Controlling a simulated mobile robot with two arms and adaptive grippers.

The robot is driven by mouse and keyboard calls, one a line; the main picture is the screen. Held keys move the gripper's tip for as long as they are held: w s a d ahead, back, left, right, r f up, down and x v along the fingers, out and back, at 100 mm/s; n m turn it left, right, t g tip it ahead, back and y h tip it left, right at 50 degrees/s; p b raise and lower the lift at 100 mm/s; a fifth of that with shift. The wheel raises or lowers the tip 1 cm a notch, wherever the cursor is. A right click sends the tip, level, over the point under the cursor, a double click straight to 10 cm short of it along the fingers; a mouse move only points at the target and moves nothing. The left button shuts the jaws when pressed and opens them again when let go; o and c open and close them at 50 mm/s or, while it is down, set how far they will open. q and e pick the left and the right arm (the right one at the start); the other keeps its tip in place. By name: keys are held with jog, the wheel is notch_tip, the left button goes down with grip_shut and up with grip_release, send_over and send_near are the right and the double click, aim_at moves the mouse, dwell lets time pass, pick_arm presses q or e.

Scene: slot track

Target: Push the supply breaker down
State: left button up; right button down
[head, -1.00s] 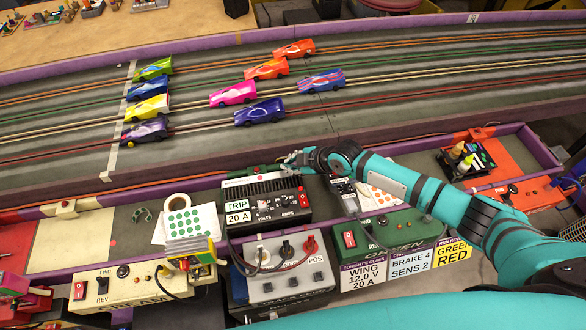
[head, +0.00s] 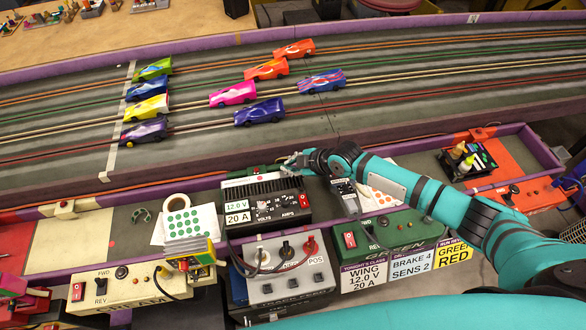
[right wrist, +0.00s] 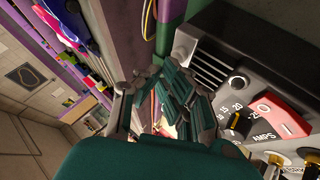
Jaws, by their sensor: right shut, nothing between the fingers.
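The black power supply (head: 236,196) stands on the bench in front of the track. Its display label (head: 236,212) reads 12.0 V and 20 A. The red supply breaker (head: 304,199) is a rocker at the right end of its face, beside the amps dial. In the right wrist view the breaker (right wrist: 284,116) shows on the right, apart from my fingers. My right gripper (head: 289,161) is shut and empty at the back edge of the supply; its fingers (right wrist: 180,88) show near the middle of the wrist view. My left gripper is not in view.
A controller box (head: 285,287) with plugs and knobs stands in front of the supply. A green box (head: 405,233) with a red switch lies to the right, a cream box (head: 140,287) to the left. Several cars stand on the track (head: 400,90) behind.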

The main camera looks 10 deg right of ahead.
jog(key=shift+r+p, duration=0.6)
jog(key=shift+r, duration=0.2)
notch_tip(320, 180, up, 5)
jog(key=p, duration=0.4)
dwell(0.4)
